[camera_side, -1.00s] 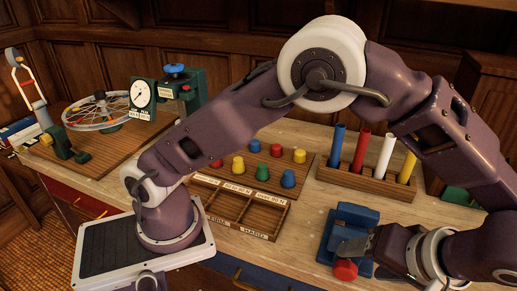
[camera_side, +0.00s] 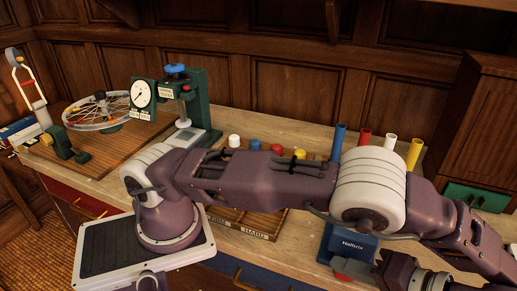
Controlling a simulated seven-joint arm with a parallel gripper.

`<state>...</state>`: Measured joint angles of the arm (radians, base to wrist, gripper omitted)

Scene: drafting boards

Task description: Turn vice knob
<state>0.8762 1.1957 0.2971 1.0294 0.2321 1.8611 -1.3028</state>
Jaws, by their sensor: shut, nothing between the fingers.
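The blue vice (camera_side: 352,242) stands on the bench at the lower right, with white lettering on its upper face. My arm passes just above the vice's top right.
Blue, red, white and yellow tubes (camera_side: 337,142) stand behind my arm. A wooden tray (camera_side: 246,226) and coloured pegs (camera_side: 255,144) are partly covered by it. A dial gauge stand (camera_side: 195,100) and a spoked wheel (camera_side: 96,112) are on the left.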

